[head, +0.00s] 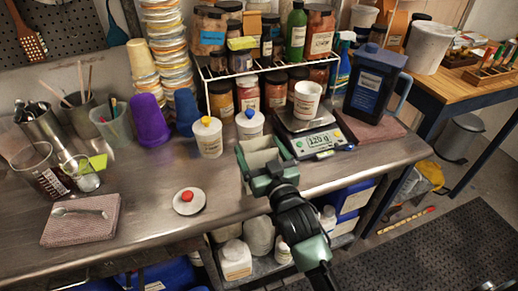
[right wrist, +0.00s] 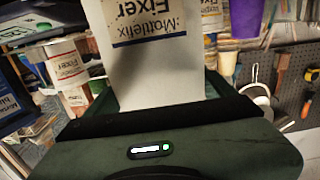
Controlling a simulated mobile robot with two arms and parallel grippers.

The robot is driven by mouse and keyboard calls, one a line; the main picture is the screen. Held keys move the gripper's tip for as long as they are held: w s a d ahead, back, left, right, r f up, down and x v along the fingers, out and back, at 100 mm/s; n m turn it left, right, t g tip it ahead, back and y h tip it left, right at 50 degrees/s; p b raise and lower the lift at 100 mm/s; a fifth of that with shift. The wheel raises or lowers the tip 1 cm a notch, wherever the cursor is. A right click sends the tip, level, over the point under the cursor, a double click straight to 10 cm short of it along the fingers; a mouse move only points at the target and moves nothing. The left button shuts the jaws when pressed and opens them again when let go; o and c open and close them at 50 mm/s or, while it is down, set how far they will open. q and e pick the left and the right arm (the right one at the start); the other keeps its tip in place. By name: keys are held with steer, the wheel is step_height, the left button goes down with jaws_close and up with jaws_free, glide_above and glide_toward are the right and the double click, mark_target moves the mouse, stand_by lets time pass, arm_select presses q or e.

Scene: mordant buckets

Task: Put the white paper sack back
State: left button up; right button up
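The white paper sack (right wrist: 155,70) fills the space between the fingers of my right gripper in the right wrist view. My right gripper (head: 261,160) is shut on the sack, above the front part of the steel bench, left of the scale. In the head view, only a pale patch shows between the green fingers; the rest of the sack is hard to make out. My left gripper is not in view.
White jars with yellow (head: 208,138) and blue (head: 250,123) lids stand just behind my right gripper. A scale (head: 315,142) reading 120 g bears a white tub (head: 307,98). A wire rack (head: 235,74) holds several jars. A red-knobbed lid (head: 187,201) lies on the bench, with bare steel around it.

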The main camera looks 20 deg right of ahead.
steer(key=shift+o, duration=1)
steer(key=shift+r, duration=0.2)
steer(key=shift+s+f, duration=0.2)
steer(key=shift+s, duration=0.15)
steer(key=s+b, duration=0.2)
steer(key=s, duration=0.9)
steer(key=shift+s+d+r, duration=0.15)
steer(key=shift+d, duration=0.3)
